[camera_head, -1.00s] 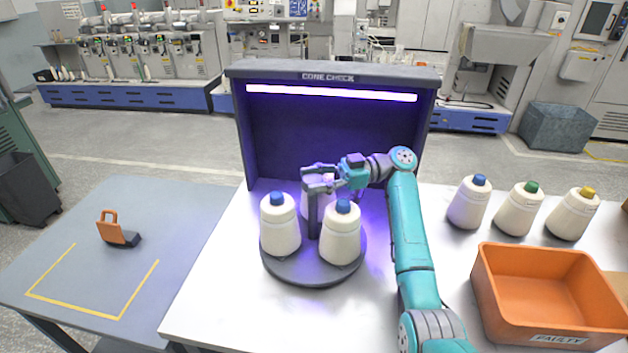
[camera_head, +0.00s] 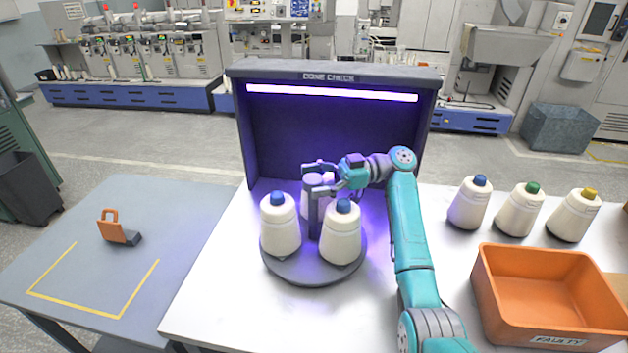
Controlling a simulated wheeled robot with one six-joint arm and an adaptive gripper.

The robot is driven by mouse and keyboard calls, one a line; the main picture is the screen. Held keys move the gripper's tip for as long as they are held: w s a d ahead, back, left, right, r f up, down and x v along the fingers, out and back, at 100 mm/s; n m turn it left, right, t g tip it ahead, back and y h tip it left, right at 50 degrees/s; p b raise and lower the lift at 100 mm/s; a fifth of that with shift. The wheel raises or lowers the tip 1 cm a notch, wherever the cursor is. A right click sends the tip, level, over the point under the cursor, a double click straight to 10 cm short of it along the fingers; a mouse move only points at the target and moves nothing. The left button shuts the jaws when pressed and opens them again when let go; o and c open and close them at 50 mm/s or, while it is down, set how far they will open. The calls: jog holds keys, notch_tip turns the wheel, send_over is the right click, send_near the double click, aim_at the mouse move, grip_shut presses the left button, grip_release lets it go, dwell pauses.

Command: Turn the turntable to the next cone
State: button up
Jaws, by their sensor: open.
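The round grey turntable (camera_head: 312,278) stands on the white table in front of the cone check booth. Two white cones with blue tops, the left cone (camera_head: 280,230) and the right cone (camera_head: 341,238), stand upright at its front. Another white cone (camera_head: 327,203) stands at its back, mostly hidden by the post and my gripper. A dark grey post (camera_head: 314,215) rises from the turntable's middle. My gripper (camera_head: 311,172) is open at the top of the post, its fingers reaching left around or just above it. I cannot tell whether they touch it.
The cone check booth (camera_head: 243,140) with its lit violet lamp stands close behind. Cones with blue (camera_head: 469,205), green (camera_head: 520,210) and yellow (camera_head: 574,216) tops stand at right, behind the orange faulty bin (camera_head: 530,300). A side table (camera_head: 170,215) at left holds an orange-handled object (camera_head: 118,228).

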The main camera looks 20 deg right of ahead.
jog(key=d, duration=1.2)
jog(key=shift+s, duration=0.35)
